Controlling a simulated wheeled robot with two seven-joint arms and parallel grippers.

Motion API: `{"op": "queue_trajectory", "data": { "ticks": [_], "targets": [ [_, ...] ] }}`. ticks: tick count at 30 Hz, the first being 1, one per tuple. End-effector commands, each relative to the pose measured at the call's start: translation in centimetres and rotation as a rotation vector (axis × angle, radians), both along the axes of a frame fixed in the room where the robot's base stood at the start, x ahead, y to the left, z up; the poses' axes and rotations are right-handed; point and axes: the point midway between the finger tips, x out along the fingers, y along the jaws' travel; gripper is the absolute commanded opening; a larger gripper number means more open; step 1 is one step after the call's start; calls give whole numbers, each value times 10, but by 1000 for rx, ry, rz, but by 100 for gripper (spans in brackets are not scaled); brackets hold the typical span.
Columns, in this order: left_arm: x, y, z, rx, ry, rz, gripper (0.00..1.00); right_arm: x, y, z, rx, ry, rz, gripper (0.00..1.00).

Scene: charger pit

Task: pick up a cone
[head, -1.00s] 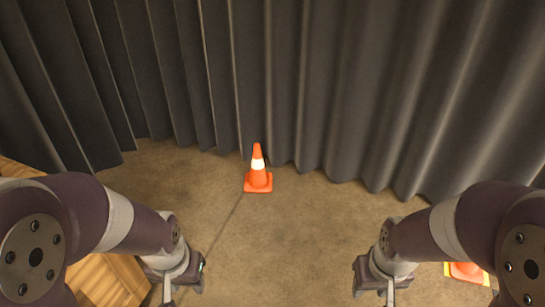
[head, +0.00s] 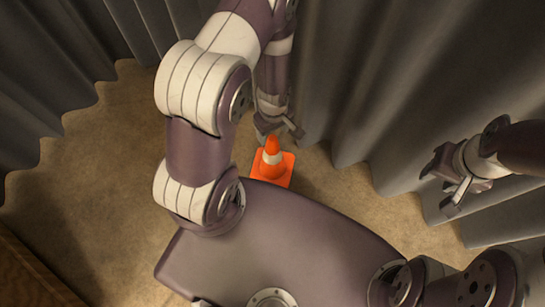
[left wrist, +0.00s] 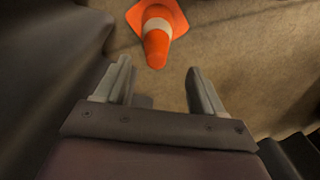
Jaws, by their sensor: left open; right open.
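An orange cone (head: 272,158) with a white band and a square base stands upright on the floor in the head view. My left gripper (head: 280,134) is open and empty, close by the cone's tip at its far side. In the left wrist view the cone (left wrist: 158,28) is ahead of the open left gripper (left wrist: 160,76), its tip near the gap between the fingers. I cannot tell whether they touch. My right gripper (head: 437,190) is open and empty, off to the right, away from the cone.
Dark pleated curtains (head: 350,60) hang close behind the cone and beside both grippers. A wooden edge (head: 25,275) shows at the bottom left.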

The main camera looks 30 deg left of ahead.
Motion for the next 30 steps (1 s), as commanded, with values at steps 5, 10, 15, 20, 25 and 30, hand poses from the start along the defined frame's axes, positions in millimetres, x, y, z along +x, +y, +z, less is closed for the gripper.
{"op": "queue_trajectory", "data": {
  "ticks": [5,10,15,20,25,30],
  "targets": [
    [0,1,-33,1,1,-1,69,0,0,-28,0,1,0,43],
    [0,7,-66,0,1,-1,69,-1,0,-59,0,0,0,43],
    [1,6,-74,-1,-1,-2,69,-1,0,-65,0,1,0,43],
    [1,6,-72,0,0,-2,59,0,0,-63,0,0,0,43],
    [1,6,-72,0,0,-3,4,0,0,-63,0,0,0,43],
    [1,6,-72,-1,-1,-3,0,0,0,-63,0,0,0,43]
  ]
}}
